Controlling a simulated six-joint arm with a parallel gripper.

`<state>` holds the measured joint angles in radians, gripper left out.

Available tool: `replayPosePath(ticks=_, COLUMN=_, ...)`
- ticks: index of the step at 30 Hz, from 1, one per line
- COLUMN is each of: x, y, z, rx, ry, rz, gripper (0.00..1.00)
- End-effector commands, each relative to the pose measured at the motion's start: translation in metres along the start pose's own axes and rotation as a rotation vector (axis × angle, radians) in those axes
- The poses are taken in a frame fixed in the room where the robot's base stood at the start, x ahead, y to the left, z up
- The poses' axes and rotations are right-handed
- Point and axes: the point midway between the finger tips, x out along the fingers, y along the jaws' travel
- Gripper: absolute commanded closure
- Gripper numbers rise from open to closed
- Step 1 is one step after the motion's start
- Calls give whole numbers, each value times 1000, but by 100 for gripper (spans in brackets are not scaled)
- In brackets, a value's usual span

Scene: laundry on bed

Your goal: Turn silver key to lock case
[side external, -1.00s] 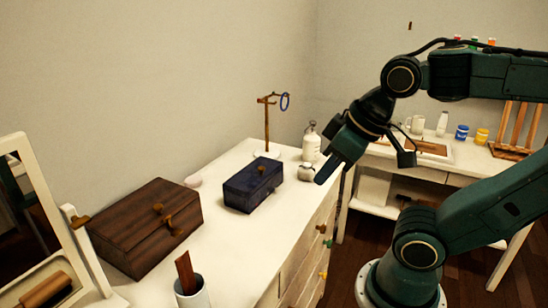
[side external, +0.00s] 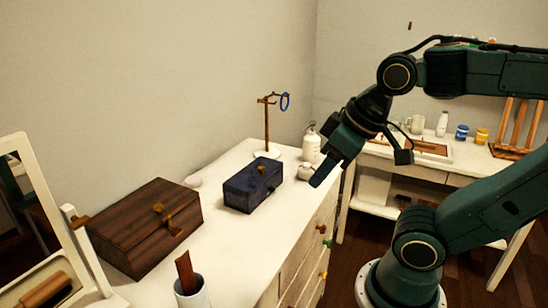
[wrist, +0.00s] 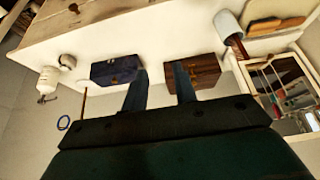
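A blue case (side external: 240,190) sits on the white dresser, with a small brass-coloured fitting (side external: 262,169) on it. A larger dark brown wooden case (side external: 135,225) sits nearer the camera, with brass-coloured fittings (side external: 170,222) at its front. Both also show in the wrist view, the blue case (wrist: 112,70) left of the brown case (wrist: 206,70). I cannot make out a silver key in either view; the fittings are too small to tell apart. My gripper (side external: 318,182) is right of the blue case, apart from both cases. Its fingers (wrist: 160,80) are spread with nothing between them.
A stand with a blue ring (side external: 284,102) and a white bottle (side external: 311,146) stand behind the blue case. A cup (side external: 192,293) with a brown stick and a mirror (side external: 40,215) are at the near left.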

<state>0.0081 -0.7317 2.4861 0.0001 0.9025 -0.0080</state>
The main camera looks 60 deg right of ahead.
Motion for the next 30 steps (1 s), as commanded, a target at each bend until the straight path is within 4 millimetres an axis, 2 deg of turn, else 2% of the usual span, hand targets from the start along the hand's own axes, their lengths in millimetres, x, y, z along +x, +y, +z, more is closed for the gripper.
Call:
replayPosePath(ticks=5, x=2, y=7, z=-16, rx=3, ry=-33, rz=14, gripper=72)
replayPosePath(ticks=14, x=17, y=32, z=-64, rx=5, ry=-127, rz=44, gripper=72)
replayPosePath(ticks=23, x=46, y=70, z=-108, rx=10, ry=-229, rz=58, gripper=72)
replayPosePath(ticks=30, x=78, y=109, z=-134, rx=17, ry=-308, rz=57, gripper=72)
